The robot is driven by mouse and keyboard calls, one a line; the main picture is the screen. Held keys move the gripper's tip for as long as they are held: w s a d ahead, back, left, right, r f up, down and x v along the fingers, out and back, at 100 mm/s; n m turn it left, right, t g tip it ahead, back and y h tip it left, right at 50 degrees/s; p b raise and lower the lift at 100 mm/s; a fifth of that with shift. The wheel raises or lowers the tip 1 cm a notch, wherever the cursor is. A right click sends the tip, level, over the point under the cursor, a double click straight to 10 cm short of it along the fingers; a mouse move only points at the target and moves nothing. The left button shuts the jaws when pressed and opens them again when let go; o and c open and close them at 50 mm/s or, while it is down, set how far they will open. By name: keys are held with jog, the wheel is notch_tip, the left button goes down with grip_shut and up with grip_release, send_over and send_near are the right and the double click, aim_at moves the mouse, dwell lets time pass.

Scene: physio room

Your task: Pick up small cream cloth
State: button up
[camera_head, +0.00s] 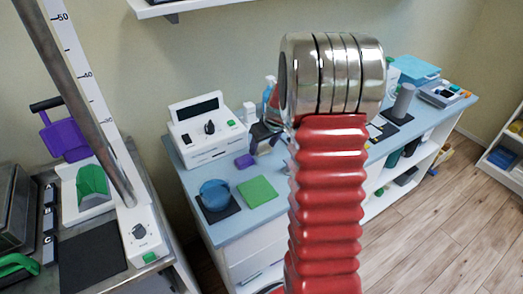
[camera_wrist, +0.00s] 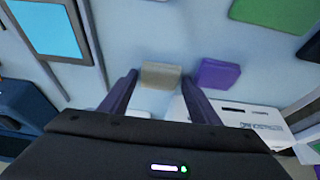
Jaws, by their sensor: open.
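The small cream cloth (camera_wrist: 161,76) lies on the pale blue counter top in the wrist view, a folded block shape. My gripper (camera_wrist: 159,79) is open, with one dark finger on each side of the cloth. The fingertips look close to its sides; I cannot tell whether they touch it. In the head view, my gripper (camera_head: 262,138) shows as a dark shape over the counter, partly hidden behind my red arm. I cannot make out the cloth there.
A purple block (camera_wrist: 217,73) lies just right of the right finger; it also shows in the head view (camera_head: 245,161). A white device (camera_head: 205,133) with a dial stands left of my gripper. A green square (camera_head: 257,190) and a blue round object (camera_head: 215,193) lie nearer.

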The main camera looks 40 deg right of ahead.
aim_at(264, 149)
jog(key=shift+c, duration=0.7)
jog(key=c, duration=0.7)
jog(key=shift+o, duration=0.2)
jog(key=shift+r, duration=0.15)
notch_tip(264, 149, up, 10)
jog(key=o, duration=0.5)
jog(key=c, duration=0.4)
jog(key=shift+s, duration=0.1)
